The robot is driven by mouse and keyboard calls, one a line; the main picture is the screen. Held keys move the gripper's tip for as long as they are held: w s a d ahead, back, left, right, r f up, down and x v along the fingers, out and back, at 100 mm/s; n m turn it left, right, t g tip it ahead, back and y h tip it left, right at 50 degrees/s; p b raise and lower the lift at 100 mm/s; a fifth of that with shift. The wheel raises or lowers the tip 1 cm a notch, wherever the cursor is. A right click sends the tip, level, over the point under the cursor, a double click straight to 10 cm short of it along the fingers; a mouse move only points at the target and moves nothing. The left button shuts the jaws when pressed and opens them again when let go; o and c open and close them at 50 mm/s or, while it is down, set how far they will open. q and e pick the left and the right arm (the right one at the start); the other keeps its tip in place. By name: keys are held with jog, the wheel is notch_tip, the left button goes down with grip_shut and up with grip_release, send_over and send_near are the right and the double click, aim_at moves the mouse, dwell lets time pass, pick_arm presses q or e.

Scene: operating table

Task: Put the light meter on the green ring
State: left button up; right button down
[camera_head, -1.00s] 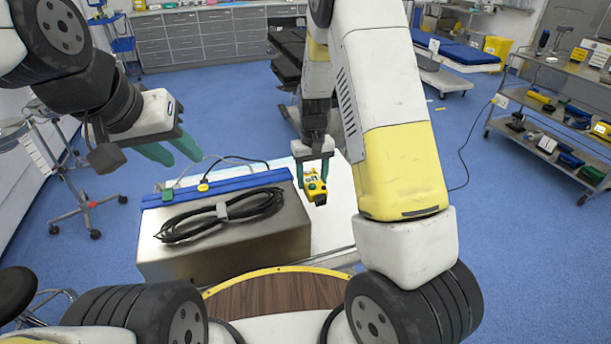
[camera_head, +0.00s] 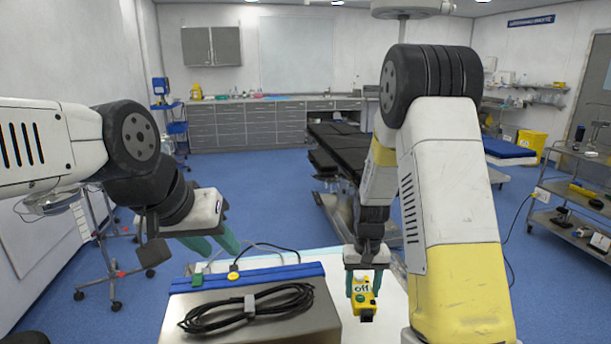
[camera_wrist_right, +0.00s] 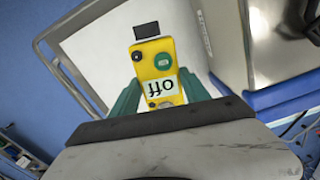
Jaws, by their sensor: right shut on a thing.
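The light meter, a yellow device (camera_head: 363,297) with a white "off" label, a green round patch and a black end, is held between the green fingers of my right gripper (camera_head: 364,284), above the white tabletop (camera_head: 391,300). In the right wrist view the meter (camera_wrist_right: 155,70) sits between both fingers, its black end pointing away from the gripper. My left gripper (camera_head: 213,243) is open and empty, above and behind the steel box's left side. I cannot make out a green ring on the table; a small green piece (camera_head: 197,280) is on the box's blue strip, its shape unclear.
A steel box (camera_head: 320,325) with a blue strip (camera_head: 285,273), a yellow disc (camera_head: 233,276) and a coiled black cable (camera_head: 250,308) stands left of the right gripper. A black operating table (camera_head: 345,150) lies beyond. A shelf trolley (camera_head: 570,222) stands at far right.

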jog(key=w+a+r+n, duration=0.2)
jog(key=w+a+r, duration=0.25)
jog(key=r, duration=0.45)
jog(key=f, duration=1.7)
jog(key=shift+w+d+f, duration=0.1)
jog(key=shift+w+d, duration=0.05)
jog(key=shift+d, duration=0.1)
jog(key=c, duration=0.5)
grip_release()
jog(key=shift+f, duration=0.1)
